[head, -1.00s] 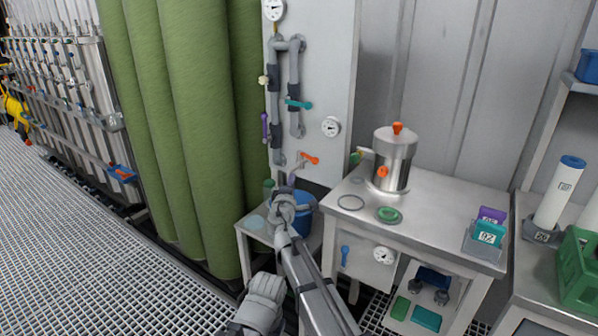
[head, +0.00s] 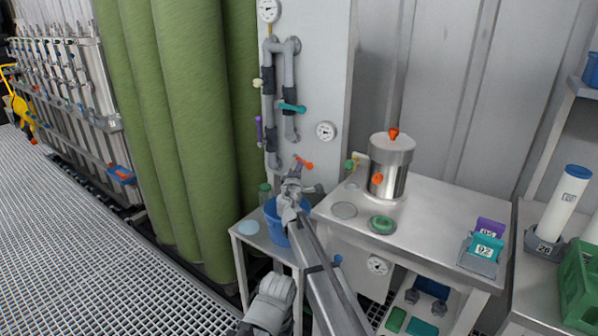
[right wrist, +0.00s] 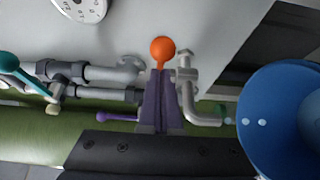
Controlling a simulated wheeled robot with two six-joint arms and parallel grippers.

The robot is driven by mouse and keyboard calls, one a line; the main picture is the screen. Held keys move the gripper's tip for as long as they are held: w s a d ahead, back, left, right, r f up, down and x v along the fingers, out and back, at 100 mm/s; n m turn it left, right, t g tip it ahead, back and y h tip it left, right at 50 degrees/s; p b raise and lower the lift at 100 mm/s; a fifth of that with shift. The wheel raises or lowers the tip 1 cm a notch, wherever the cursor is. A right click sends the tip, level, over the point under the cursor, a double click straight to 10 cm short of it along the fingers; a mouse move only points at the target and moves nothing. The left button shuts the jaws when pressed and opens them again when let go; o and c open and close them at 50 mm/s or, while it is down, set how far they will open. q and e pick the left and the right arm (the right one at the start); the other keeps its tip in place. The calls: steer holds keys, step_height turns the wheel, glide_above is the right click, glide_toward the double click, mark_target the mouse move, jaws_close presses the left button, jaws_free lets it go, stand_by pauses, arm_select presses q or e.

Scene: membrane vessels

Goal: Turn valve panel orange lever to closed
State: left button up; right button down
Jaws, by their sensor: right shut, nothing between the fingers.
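The orange lever (head: 304,163) is on the lower part of the grey valve panel (head: 325,85). It points right and slightly down in the head view. In the right wrist view its round orange knob (right wrist: 162,50) shows just beyond the tips of my fingers. My right gripper (head: 292,174) is shut and empty, just below and left of the lever in the head view. Its purple fingers (right wrist: 160,76) lie together in the right wrist view. Whether they touch the lever I cannot tell. My left gripper is not in view.
A teal lever (head: 292,107) and a purple lever (head: 259,128) sit higher on the panel's pipes. A blue bucket (head: 274,226) stands close under my right gripper. A steel table with a metal vessel (head: 391,168) is at the right.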

steer(key=shift+w+d, duration=0.25)
steer(key=shift+d, duration=0.45)
steer(key=shift+w+d, duration=0.2)
steer(key=shift+d, duration=0.5)
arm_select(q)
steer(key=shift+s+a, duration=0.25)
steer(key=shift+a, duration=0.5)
arm_select(e)
steer(key=s+a, duration=0.1)
steer(key=s, duration=1.2)
steer(key=shift+s, duration=0.15)
